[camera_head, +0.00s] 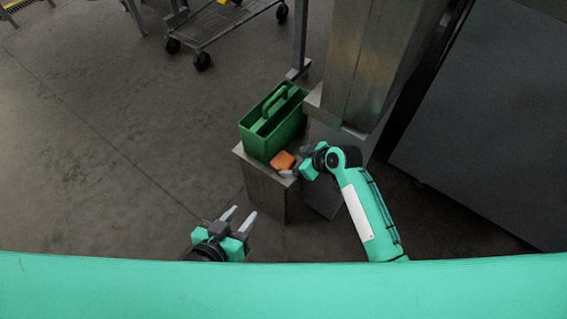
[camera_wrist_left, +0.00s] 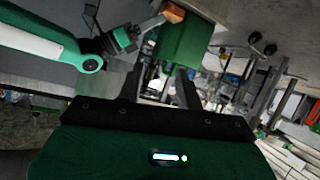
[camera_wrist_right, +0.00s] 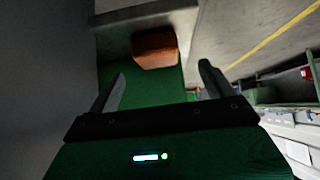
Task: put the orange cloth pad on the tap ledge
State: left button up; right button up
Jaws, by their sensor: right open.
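The orange cloth pad (camera_head: 283,160) lies in front of the green caddy (camera_head: 262,138), at the near side of a metal stand's top (camera_head: 262,172). It also shows in the right wrist view (camera_wrist_right: 155,50) and at the top of the left wrist view (camera_wrist_left: 174,12). My right gripper (camera_head: 293,163) is open beside the pad. In the right wrist view the pad lies beyond its spread, empty fingertips. My left gripper (camera_head: 242,216) is open and empty, in front of the stand and well apart from the pad. I cannot tell which surface is the tap ledge.
A square metal column (camera_head: 367,60) rises behind my right gripper, close to the caddy. A large dark panel (camera_head: 480,130) stands at the right. A wheeled cart (camera_head: 222,22) stands at the back. The floor (camera_head: 110,130) at the left is clear.

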aim_at(284, 159)
jog(key=shift+x, duration=0.9)
jog(key=shift+w+a+f+b, duration=0.35)
jog(key=shift+w+a+b, duration=0.05)
jog(key=b+x, duration=0.1)
jog(key=x, duration=0.2)
jog(key=shift+w+a, duration=0.1)
jog(key=shift+w, duration=0.15)
jog(key=shift+w+a+f, duration=0.1)
jog(key=shift+a+f, duration=0.05)
jog(key=shift+a, duration=0.05)
jog(key=c, duration=1.2)
pick_arm(q)
jog(key=w+r+t+h, duration=0.1)
jog(key=w+r+t, duration=0.2)
jog(key=r+t, duration=0.1)
jog(key=shift+d+r+t, duration=0.3)
jog(key=shift+r+t, duration=0.1)
jog(key=shift+r, duration=0.5)
pick_arm(e)
jog(key=shift+o, duration=0.2)
pick_arm(q)
jog(key=shift+f, duration=0.1)
pick_arm(e)
jog(key=shift+d+r, duration=0.15)
jog(key=shift+r, duration=0.05)
